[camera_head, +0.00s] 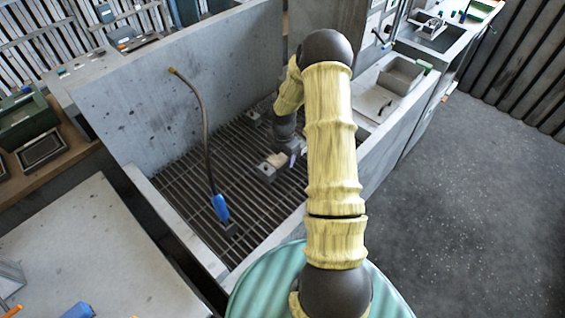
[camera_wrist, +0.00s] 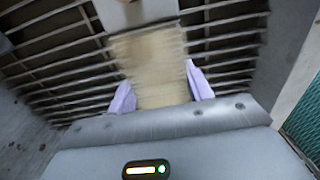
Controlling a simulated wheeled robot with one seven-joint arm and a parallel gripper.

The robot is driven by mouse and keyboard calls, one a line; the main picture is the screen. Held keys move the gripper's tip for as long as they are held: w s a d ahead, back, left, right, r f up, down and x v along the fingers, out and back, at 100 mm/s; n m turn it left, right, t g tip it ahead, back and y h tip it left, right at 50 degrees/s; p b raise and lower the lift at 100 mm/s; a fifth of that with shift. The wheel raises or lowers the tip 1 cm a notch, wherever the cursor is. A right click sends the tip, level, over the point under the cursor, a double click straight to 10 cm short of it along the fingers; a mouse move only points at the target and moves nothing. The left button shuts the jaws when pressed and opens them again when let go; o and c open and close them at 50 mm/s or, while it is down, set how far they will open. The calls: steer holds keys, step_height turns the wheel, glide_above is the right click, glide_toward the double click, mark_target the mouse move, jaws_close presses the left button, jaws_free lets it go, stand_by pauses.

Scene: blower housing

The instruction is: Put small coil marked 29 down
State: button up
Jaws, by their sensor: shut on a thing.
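My gripper (camera_wrist: 161,88) has its two lavender fingers on either side of a tan, blocky piece, the small coil marked 29 (camera_wrist: 150,62), and is shut on it. No number can be read on it. In the head view the coil (camera_head: 277,159) is a small tan patch beside my gripper (camera_head: 288,160), low over the slatted grate (camera_head: 180,190) inside the grey concrete-like basin. My arm hides part of this area. I cannot tell whether the coil touches the grate.
A grey block (camera_head: 264,171) sits on the grate close by the coil. A hose with a blue end (camera_head: 221,207) hangs into the basin on the left. The basin's tall back wall (camera_head: 150,90) and right wall border the grate. Bare slats lie toward the front left.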

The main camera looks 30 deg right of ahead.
mark_target(283, 163)
step_height(283, 163, down, 4)
steer(key=shift+s+d+r+p, duration=0.1)
steer(key=shift+r+p, duration=0.1)
steer(key=shift+p, duration=0.3)
steer(key=shift+f, duration=0.15)
steer(key=o, duration=1.3)
step_height(283, 163, up, 12)
steer(key=b, duration=0.2)
steer(key=shift+b, duration=0.35)
